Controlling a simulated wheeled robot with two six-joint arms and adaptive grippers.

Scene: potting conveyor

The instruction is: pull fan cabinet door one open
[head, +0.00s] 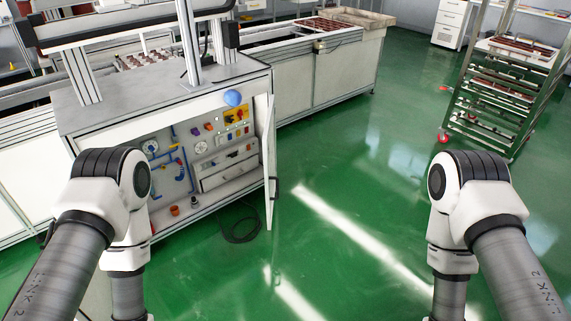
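A white cabinet (66,124) with a grey top stands at the left, its front open to view. A white door (269,165) at its right side is swung outward and seen nearly edge-on, with a dark handle (275,188) on it. I cannot tell whether this is fan cabinet door one. Inside the cabinet are a blue-piped panel, gauges, a yellow switch plate (236,116) and drawers (225,172). My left arm covers part of the cabinet's left front. Both my arms reach down out of the picture, so neither gripper shows.
A blue ball (232,98) is at the cabinet's upper front edge. A dark cable (241,234) lies coiled on the green floor near the door. A metal rack trolley (495,95) stands at the right. The middle floor is clear.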

